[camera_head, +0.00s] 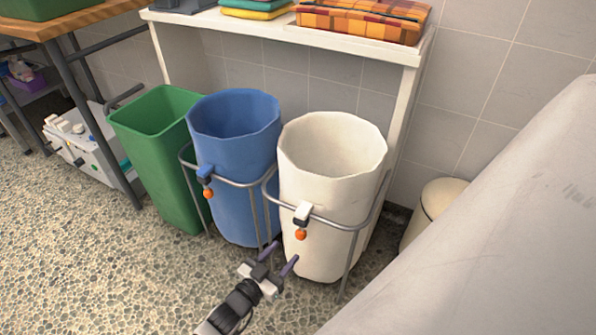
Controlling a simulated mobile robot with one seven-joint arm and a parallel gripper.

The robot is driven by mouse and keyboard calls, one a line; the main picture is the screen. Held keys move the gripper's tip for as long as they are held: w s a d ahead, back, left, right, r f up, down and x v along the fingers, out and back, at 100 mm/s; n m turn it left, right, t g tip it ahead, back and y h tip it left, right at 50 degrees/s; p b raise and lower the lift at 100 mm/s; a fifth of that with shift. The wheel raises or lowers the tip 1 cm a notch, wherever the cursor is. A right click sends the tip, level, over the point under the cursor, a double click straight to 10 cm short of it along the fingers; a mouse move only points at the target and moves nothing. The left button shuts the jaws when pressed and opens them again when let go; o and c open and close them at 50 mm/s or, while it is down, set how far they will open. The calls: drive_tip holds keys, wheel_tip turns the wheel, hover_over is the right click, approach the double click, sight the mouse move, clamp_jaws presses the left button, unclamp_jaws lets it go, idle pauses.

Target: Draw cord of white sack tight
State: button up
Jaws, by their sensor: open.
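The white sack (318,235) stands upright in a grey metal frame, its mouth wide open at the top. On its front, at the frame's bar, is a small white and dark cord fitting (303,213) with an orange ball (300,234) hanging below it. The cord itself is too small to make out. My gripper (281,257) is open and empty, low in front of the white sack, below and slightly left of the orange ball. Its two purple-grey fingers point up and right toward the sacks. I cannot tell whether a fingertip touches the white sack.
A blue sack (235,190) with a similar orange ball (208,193) stands close on the left, then a green bin (165,170). A white shelf (270,32) with folded cloths stands behind. A cream bin (436,198) is at right. Speckled floor (110,260) is clear at front left.

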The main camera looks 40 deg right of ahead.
sight(298, 238)
drive_tip(key=x, duration=0.7)
drive_tip(key=shift+d+b, duration=0.2)
drive_tip(key=shift+b, duration=0.15)
drive_tip(key=shift+f, duration=0.1)
clamp_jaws()
